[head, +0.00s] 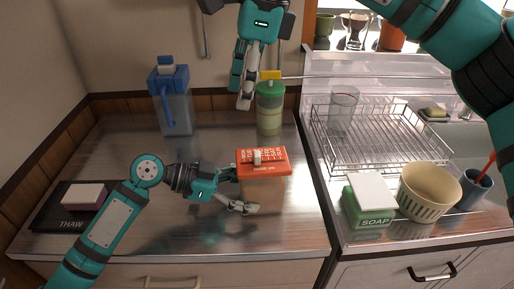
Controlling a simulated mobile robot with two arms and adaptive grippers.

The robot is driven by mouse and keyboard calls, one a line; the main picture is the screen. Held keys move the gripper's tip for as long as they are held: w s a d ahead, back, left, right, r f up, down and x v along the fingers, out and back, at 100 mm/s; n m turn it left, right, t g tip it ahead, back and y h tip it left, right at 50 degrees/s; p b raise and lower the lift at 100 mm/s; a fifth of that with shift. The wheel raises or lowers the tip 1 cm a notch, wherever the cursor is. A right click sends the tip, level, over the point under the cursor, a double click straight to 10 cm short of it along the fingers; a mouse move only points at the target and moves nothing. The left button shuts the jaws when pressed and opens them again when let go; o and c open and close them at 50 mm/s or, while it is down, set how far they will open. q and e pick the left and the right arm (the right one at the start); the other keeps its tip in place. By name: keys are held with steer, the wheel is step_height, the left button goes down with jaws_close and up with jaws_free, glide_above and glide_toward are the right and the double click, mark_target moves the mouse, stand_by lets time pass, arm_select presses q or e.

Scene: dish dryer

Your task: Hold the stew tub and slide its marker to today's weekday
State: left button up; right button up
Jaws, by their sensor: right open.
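The orange-red stew tub (275,171) lies on the steel counter, with a row of small day letters along its top that I cannot read clearly. Its pale marker (257,157) stands up from that row, left of the middle. My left gripper (236,191) is open at the tub's left end, its fingers spread, one by the tub's left edge and one in front of it on the near side. I cannot tell whether it touches the tub. My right gripper (241,92) hangs fingers down, open and empty, above and behind the tub.
A green-lidded container (270,118) and a blue-topped jug (176,110) stand behind. A black THAW tray (50,217) lies left. Right are a wire dish rack (375,150), a soap box (367,212), a cream basket (428,190) and a blue cup (474,190). The counter's front is clear.

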mark_target(259, 152)
steer(key=f, duration=0.4)
steer(key=d+f+h, duration=0.1)
steer(key=f, duration=0.3)
steer(key=d+f+h, duration=0.1)
steer(key=f, duration=0.3)
steer(key=shift+s+f, duration=0.35)
steer(key=shift+c, duration=0.4)
jaws_close()
steer(key=shift+d, duration=0.2)
